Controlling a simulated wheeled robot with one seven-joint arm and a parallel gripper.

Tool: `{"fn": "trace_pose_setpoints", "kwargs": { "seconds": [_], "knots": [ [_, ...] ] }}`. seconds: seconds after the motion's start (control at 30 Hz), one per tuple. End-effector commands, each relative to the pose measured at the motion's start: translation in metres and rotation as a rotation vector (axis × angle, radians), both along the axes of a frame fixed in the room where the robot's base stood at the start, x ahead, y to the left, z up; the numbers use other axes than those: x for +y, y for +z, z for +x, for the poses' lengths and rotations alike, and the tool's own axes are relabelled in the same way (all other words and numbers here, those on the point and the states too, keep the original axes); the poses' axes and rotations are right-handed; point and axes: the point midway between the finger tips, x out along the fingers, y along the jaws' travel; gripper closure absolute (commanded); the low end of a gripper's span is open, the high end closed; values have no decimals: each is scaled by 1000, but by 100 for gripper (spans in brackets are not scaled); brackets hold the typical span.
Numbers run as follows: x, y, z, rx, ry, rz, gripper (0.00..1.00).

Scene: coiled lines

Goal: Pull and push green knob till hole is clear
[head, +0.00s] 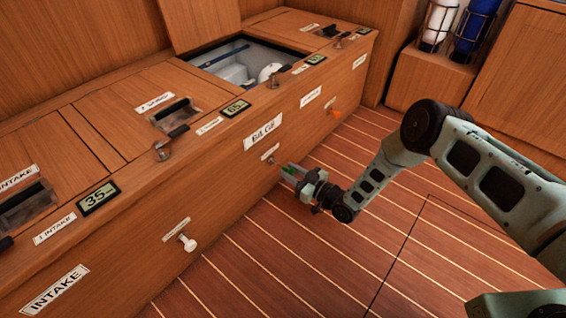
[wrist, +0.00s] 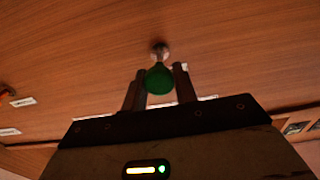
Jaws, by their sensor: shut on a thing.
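The green knob (wrist: 159,79) sits between the two fingers of my gripper (wrist: 158,85) in the wrist view, with its metal stem (wrist: 160,52) running to the wooden front panel. My gripper (head: 292,172) is shut on the knob. In the head view a bit of green (head: 288,171) shows between the fingers, at the cabinet front below the "Bilge" label (head: 263,132). The hole is not clearly visible in either view.
A white knob (head: 187,243) and an orange knob (head: 334,112) stick out of the same cabinet front, left and right of my gripper. An open compartment (head: 250,65) with white things inside is in the cabinet top. The striped floor (head: 300,255) in front is free.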

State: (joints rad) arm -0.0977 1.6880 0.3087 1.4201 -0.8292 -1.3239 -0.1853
Motion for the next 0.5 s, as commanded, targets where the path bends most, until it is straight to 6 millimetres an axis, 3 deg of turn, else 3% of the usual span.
{"fn": "trace_pose_setpoints", "kwargs": {
  "seconds": [0.37,0.4,0.43,0.5],
  "knots": [
    [-6,-1,-5,1,0,-2,100],
    [-6,-1,-5,1,0,-2,61],
    [-6,-1,-5,1,0,-2,52],
    [-6,-1,-5,1,0,-2,51]
  ]
}}
